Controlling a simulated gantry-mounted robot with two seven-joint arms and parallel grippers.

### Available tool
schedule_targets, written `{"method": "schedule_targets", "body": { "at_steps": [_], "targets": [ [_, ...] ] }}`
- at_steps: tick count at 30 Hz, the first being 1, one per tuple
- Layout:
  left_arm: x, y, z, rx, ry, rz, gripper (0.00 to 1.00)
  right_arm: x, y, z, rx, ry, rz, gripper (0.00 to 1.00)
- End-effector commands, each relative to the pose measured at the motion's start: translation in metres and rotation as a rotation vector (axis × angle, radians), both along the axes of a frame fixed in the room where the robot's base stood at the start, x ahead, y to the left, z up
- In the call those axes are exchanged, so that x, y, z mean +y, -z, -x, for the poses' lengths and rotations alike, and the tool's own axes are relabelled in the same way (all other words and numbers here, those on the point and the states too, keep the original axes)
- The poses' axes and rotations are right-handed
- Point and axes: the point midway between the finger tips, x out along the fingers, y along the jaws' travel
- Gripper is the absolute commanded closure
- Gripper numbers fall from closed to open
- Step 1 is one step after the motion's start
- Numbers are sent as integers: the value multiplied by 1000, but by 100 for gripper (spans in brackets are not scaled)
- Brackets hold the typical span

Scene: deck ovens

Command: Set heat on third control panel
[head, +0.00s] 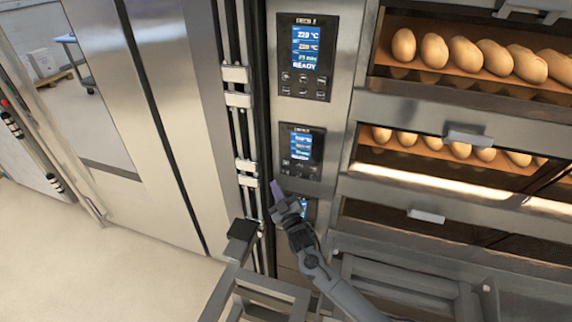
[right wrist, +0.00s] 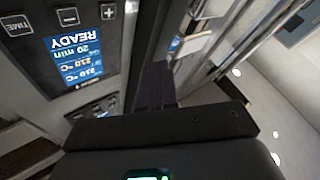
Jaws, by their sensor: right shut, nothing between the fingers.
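The third control panel (head: 307,208) is the lowest in the column on the steel oven front. My right gripper and wrist hide much of it in the head view; part of its blue screen shows. My right gripper (head: 276,188) is shut and empty, with its purple-grey fingers pointing up beside the panel's upper left. In the right wrist view, a control panel (right wrist: 78,58) appears upside down, its blue screen reading READY, 20 min and 210 °C. The shut fingers (right wrist: 155,92) are to the right of that screen, apart from its buttons. My left gripper is not in view.
The second panel (head: 300,152) and the top panel (head: 307,57) are above. Glass oven doors with bread loaves (head: 477,55) are on the right. Vertical rails with hinges (head: 236,88) run left of the panels. A metal frame (head: 265,292) stands below; floor is clear at left.

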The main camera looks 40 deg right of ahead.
Motion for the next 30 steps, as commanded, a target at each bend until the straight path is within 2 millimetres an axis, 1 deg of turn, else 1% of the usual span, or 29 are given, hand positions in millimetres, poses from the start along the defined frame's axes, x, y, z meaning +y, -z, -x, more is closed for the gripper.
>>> {"method": "schedule_targets", "body": {
  "at_steps": [5, 18, 24, 30],
  "targets": [
    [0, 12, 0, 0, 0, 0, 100, -12, 3, -8, -1, 2, 2, 100],
    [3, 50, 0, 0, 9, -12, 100, -53, 3, -38, -2, 2, 1, 100],
    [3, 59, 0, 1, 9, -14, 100, -64, 2, -46, 0, 1, 1, 100],
    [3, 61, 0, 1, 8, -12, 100, -69, 1, -49, 1, 0, 0, 100]
  ]
}}
